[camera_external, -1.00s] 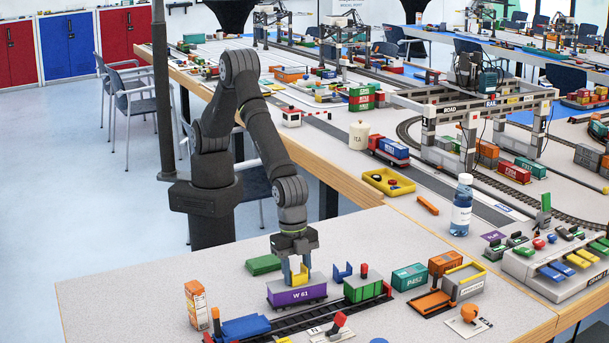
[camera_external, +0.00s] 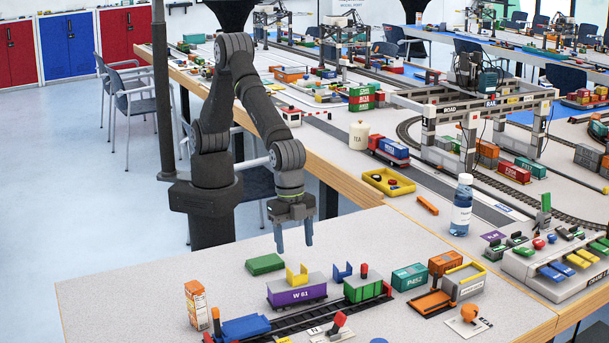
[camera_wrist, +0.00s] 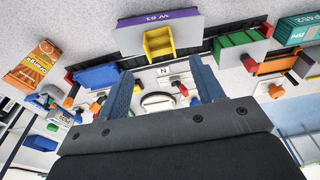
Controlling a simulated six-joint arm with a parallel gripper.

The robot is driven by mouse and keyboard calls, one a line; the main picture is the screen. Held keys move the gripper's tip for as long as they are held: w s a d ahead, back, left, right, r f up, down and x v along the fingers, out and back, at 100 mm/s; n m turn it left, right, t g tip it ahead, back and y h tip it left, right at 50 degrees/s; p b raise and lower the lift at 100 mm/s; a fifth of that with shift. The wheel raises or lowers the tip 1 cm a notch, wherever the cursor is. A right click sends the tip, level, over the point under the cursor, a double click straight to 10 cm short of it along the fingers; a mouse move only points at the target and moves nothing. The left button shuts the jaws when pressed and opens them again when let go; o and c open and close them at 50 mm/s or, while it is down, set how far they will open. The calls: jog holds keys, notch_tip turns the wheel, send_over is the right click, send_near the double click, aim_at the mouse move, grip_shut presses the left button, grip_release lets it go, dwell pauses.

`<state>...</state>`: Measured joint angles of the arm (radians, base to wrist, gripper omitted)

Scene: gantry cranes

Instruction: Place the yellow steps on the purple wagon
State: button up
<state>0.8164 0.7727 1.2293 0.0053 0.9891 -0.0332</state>
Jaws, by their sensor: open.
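The yellow steps (camera_external: 297,275) stand upright on the grey top of the purple wagon (camera_external: 297,297), which is marked "W 61". The wagon stands on the track on the near table. In the wrist view the yellow steps (camera_wrist: 159,42) lie against the grey top of the purple wagon (camera_wrist: 163,17). My gripper (camera_external: 293,243) hangs above and behind the wagon with its two blue fingers apart and nothing between them. It is clear of the steps. The open fingers (camera_wrist: 163,80) also show in the wrist view.
A green block (camera_external: 264,264) and blue steps (camera_external: 342,271) flank the wagon. A green wagon (camera_external: 363,289) stands right of it, a blue flat wagon (camera_external: 245,326) front left. A teal container (camera_external: 409,277) and an orange box (camera_external: 196,305) stand nearby. The table's left part is clear.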

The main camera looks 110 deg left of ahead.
jog(key=shift+s+a+r, duration=0.1)
jog(key=shift+r, duration=0.75)
jog(key=shift+s+a+r, duration=0.1)
jog(key=shift+r, duration=0.7)
jog(key=f, duration=0.4)
jog(key=w+d+f, duration=0.1)
jog(key=f, duration=0.7)
jog(key=shift+w+d+f, duration=0.15)
jog(key=shift+f, duration=0.15)
notch_tip(320, 180, up, 3)
jog(key=shift+r, duration=0.75)
